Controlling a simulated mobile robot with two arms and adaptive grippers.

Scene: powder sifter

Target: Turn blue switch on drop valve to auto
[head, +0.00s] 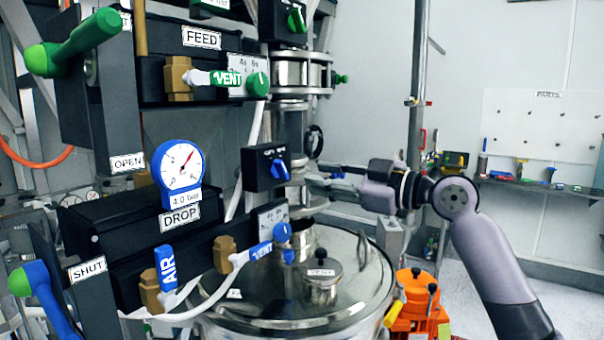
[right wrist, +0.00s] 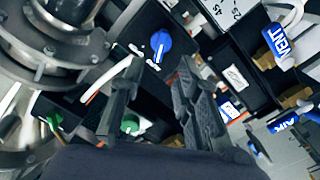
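The blue switch (head: 279,170) is a knob on the front of a small black box (head: 258,168) beside the DROP unit, left of the metal column. In the right wrist view, the blue knob (right wrist: 161,44) shows beyond the fingertips, roughly in line with the gap between them. My right gripper (head: 312,180) comes in from the right, just right of the switch and apart from it in the picture. In the right wrist view, the gripper (right wrist: 158,68) has its two fingers spread with nothing between them. The small lettering around the knob is not readable. My left gripper is not in view.
The DROP unit carries a blue gauge (head: 180,175), a blue VENT handle (head: 259,252) and a blue AIR handle (head: 167,270). The FEED unit's green VENT handle (head: 228,79) is above. A metal vessel lid (head: 360,290) lies below my gripper. The column (head: 293,125) stands close behind.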

